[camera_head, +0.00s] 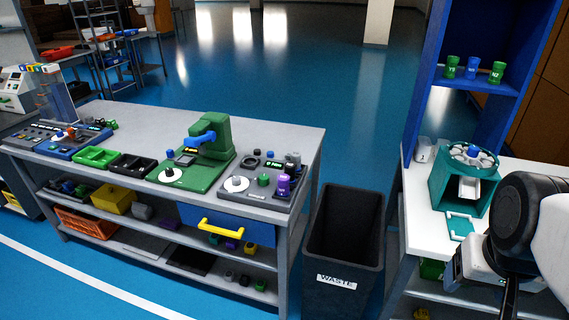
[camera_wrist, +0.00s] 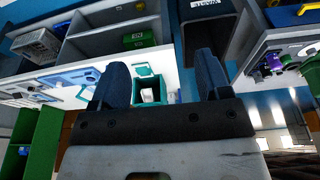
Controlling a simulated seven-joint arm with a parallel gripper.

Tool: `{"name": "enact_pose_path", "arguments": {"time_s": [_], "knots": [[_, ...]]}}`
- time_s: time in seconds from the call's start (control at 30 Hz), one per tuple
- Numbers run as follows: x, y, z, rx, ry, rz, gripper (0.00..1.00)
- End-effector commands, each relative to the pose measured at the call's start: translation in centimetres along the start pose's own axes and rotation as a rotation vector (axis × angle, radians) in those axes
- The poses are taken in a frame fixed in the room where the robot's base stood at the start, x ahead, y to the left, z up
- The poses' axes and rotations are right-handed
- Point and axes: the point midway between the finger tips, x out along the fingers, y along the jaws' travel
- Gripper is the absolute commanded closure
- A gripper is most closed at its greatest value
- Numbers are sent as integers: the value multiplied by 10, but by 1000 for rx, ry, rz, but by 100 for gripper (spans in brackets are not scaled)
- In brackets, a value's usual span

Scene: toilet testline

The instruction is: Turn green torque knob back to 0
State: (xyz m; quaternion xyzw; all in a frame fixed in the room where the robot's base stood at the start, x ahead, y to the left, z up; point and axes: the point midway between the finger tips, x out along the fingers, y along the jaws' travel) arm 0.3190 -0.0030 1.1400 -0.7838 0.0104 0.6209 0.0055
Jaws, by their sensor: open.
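A small green knob (camera_head: 263,180) stands on the dark grey test panel (camera_head: 270,198) at the right end of the long grey bench, between a white dial (camera_head: 236,184) and a purple part (camera_head: 283,185). Its setting is too small to read. The panel shows tilted at the right edge of the wrist view, with the purple part (camera_wrist: 272,63) on it. My gripper (camera_wrist: 162,78) is open and empty, its two dark fingers wide apart. It is far from the green knob, over the white table at the right, with a teal device (camera_wrist: 147,92) seen between and beyond the fingers.
A black waste bin (camera_head: 340,235) stands between the bench and the white table (camera_head: 425,205). A green machine (camera_head: 205,150) stands left of the panel. A blue shelf (camera_head: 470,75) with cups rises behind the teal device (camera_head: 465,180). Space above the bin is clear.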

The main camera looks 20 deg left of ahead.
Motion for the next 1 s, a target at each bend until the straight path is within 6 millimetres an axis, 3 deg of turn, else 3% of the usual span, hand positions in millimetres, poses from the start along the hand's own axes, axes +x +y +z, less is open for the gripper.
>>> {"name": "enact_pose_path", "arguments": {"time_s": [0.27, 0.67, 1.0], "knots": [[-4, -12, -35, 20, -14, -7, 30], [-3, -51, -124, 76, -48, -20, 30], [10, -96, -198, 126, -77, -25, 30]]}}
